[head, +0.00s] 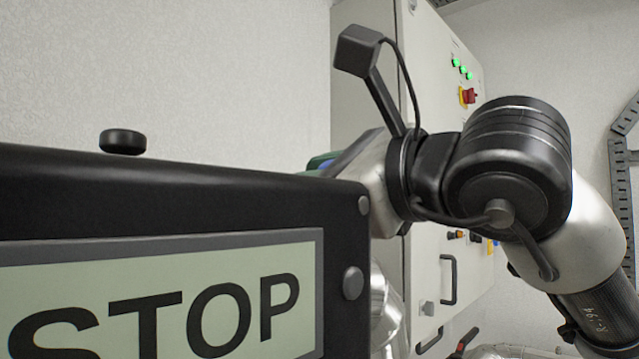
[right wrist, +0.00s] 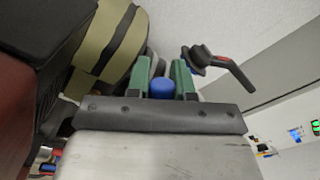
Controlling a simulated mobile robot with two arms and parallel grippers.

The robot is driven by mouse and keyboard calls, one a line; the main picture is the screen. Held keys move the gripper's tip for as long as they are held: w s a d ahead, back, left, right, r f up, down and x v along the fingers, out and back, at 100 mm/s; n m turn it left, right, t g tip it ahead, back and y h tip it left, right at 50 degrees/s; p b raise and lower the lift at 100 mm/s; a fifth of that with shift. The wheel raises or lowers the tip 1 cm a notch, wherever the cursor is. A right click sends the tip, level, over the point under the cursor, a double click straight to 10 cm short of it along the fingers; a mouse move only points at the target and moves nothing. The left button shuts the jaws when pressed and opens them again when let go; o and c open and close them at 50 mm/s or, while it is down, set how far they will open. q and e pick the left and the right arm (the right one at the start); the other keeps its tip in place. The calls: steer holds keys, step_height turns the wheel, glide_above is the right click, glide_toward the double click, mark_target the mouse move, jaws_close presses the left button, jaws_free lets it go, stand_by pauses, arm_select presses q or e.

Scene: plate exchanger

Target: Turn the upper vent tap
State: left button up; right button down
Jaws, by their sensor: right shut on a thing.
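My right gripper (right wrist: 163,72) shows in the right wrist view with its two green fingers shut on a small blue piece (right wrist: 162,89). This looks like part of the vent tap, but I cannot tell for sure; its far end is hidden. Just right of the fingers is a black lever handle (right wrist: 228,68) with a red mark, apart from them. In the head view my right arm comes in from the right; only a bit of green and blue (head: 322,162) shows at its end behind the sign. My left gripper is not in view.
A dark box with a STOP sign (head: 175,300) fills the lower left of the head view and hides what is behind it. A grey cabinet (head: 440,80) with green lamps and a red switch (head: 467,96) stands behind my arm. A banded beige-and-black body (right wrist: 110,45) is close left of the fingers.

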steer(key=c, duration=1)
jaws_free()
steer(key=b+v, duration=0.4)
steer(key=v, duration=0.7)
steer(key=shift+r+b, duration=0.1)
steer(key=shift+b, duration=0.25)
